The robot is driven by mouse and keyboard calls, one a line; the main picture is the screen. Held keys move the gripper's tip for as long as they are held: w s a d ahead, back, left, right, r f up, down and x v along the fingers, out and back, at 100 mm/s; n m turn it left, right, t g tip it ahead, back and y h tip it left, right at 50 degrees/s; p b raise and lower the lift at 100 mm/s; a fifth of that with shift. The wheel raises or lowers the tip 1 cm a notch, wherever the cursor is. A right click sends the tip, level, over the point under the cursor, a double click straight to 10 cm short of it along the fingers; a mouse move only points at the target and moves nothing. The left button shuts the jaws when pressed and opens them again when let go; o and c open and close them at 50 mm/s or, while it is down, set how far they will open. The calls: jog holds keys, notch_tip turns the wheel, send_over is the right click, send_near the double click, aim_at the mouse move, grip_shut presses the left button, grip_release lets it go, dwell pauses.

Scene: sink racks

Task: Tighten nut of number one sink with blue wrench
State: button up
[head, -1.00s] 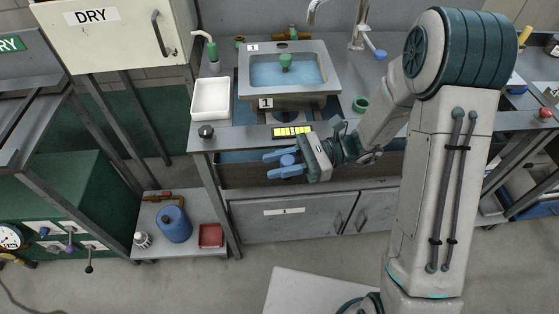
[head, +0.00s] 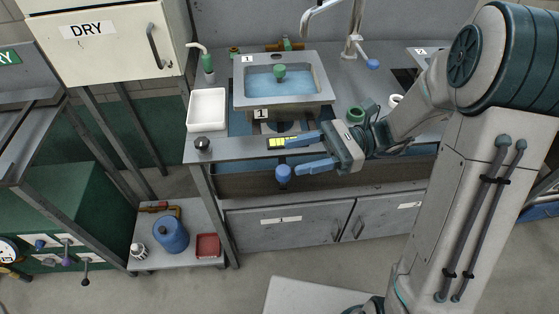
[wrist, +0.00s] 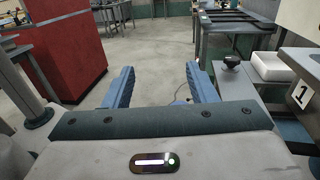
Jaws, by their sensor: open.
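The number one sink (head: 322,92) is a grey basin of blue water with a green knob in it, set in the bench and marked with "1" tags. My gripper (head: 294,155) is open and empty at the bench's front edge, its blue fingers pointing left. In the wrist view its two fingers (wrist: 160,72) stand wide apart with nothing between them. A round blue knob (head: 284,173) hangs below the bench edge, just left of the lower fingertip and apart from it. I cannot make out a blue wrench or the sink's nut.
A white tray (head: 207,110) and a black knob (head: 202,143) are on the bench's left part. A low shelf (head: 186,253) holds a blue jug (head: 171,234) and a red tray (head: 208,246). Cabinet doors (head: 290,224) close the space below.

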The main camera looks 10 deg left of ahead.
jog(key=d+r, duration=0.3)
jog(key=d, duration=0.2)
jog(key=shift+w+d+r, duration=0.2)
jog(key=shift+w+d, duration=0.05)
jog(key=shift+d, duration=0.05)
